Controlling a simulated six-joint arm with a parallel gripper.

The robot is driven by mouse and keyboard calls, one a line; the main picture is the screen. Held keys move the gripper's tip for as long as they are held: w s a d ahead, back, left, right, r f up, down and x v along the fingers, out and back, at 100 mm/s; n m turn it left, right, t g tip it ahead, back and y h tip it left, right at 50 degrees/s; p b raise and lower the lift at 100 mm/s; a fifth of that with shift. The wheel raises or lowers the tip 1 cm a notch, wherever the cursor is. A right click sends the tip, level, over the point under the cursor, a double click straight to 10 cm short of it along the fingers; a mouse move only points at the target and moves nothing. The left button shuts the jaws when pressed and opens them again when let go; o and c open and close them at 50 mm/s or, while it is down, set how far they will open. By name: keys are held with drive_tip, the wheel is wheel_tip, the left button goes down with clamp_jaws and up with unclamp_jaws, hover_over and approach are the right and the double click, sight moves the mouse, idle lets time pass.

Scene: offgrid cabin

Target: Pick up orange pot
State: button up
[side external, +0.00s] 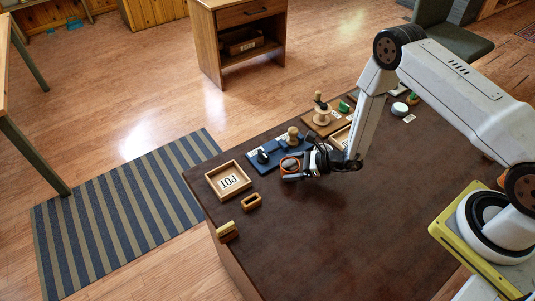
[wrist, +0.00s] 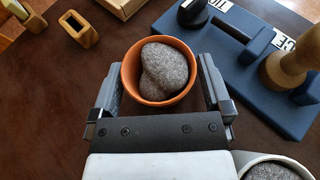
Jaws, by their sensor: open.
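The orange pot (wrist: 131,84) stands on the dark brown table between my gripper's two fingers (wrist: 160,66) in the wrist view. A grey speckled stone (wrist: 165,68) sits inside it. My gripper is open, with one finger on each side of the pot and a small gap seeming to show. The pot (side external: 283,164) and my gripper (side external: 292,170) also show in the side view, where the pot is partly hidden. A wooden tray labelled POT (side external: 213,178) lies to the left.
A blue board (wrist: 233,50) with a dark knob and a wooden peg stands close right of the pot. A white-rimmed round container (wrist: 245,163) with grey filling is at lower right. A small wooden frame (side external: 252,202) lies near the tray. The table's front middle (side external: 320,235) is clear.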

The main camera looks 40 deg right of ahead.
drive_tip(key=shift+w+a+f, duration=0.15)
drive_tip(key=shift+w+a, duration=0.05)
drive_tip(key=shift+a, duration=0.1)
drive_tip(key=c, duration=1.1)
drive_tip(key=shift+r, duration=1.25)
drive_tip(key=s+r, duration=0.1)
drive_tip(key=r, duration=0.1)
drive_tip(key=s+r, duration=0.3)
drive_tip(key=r, duration=0.1)
drive_tip(key=shift+s+d, duration=0.2)
drive_tip(key=shift+d, duration=0.2)
drive_tip(key=shift+c, duration=0.2)
drive_tip(key=s+r, duration=0.1)
drive_tip(key=s, duration=0.2)
drive_tip(key=s+d+r, duration=0.1)
drive_tip(key=s+r, duration=0.1)
drive_tip(key=s, duration=0.1)
drive_tip(key=s+r, duration=0.1)
drive_tip(key=s, duration=0.2)
drive_tip(key=shift+s+d+r, duration=0.15)
drive_tip(key=shift+s+r, duration=0.1)
drive_tip(key=shift+r, duration=0.05)
